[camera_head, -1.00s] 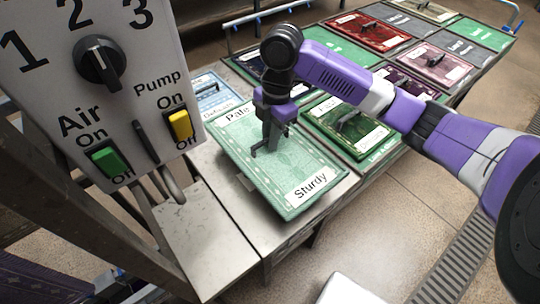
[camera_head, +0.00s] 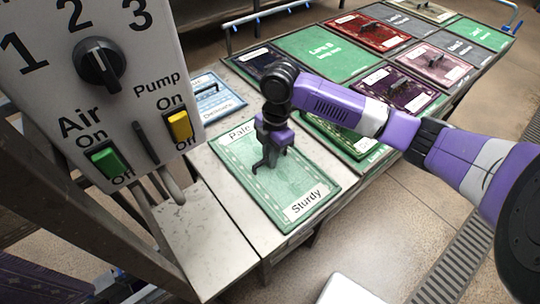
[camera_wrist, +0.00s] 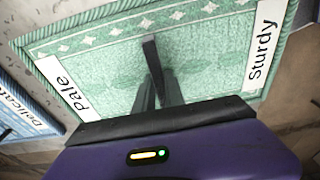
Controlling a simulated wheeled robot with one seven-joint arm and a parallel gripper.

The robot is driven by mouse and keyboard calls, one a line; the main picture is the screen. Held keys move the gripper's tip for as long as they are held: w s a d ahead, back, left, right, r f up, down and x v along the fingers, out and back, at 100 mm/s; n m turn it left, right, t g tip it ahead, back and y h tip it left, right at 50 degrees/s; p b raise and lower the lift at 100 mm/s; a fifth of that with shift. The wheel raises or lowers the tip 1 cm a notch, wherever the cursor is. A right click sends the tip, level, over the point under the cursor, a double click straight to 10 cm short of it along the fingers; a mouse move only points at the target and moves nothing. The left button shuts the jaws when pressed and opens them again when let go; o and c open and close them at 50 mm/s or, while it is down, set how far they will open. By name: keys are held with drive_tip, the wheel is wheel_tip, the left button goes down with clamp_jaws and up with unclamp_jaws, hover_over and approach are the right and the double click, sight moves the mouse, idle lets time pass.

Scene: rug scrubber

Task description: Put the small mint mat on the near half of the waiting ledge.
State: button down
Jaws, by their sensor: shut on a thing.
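The small mint mat (camera_head: 305,178), labelled "Pale" and "Sturdy", lies flat and level over a bare metal surface, which looks like the waiting ledge (camera_head: 222,205). My gripper (camera_head: 268,166) points down at the middle of the mat and is shut on its dark handle. In the wrist view, the mint mat (camera_wrist: 205,60) fills most of the picture, with the gripper fingers (camera_wrist: 157,92) at the handle. I cannot tell whether the mat's underside touches the metal. The mat hides the metal beneath it.
A blue "Delicate" mat (camera_head: 217,98) lies beyond the mint mat. A green mat (camera_head: 345,135) lies close to its right, partly behind my arm. A control box (camera_head: 100,85) with a dial and switches stands at the left. More coloured mats cover the far table.

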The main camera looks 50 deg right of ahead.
drive_tip(key=c, duration=1.4)
unclamp_jaws()
wheel_tip(320, 180, up, 12)
drive_tip(key=d, duration=0.1)
drive_tip(key=shift+s+d, duration=0.15)
drive_tip(key=shift+d, duration=0.05)
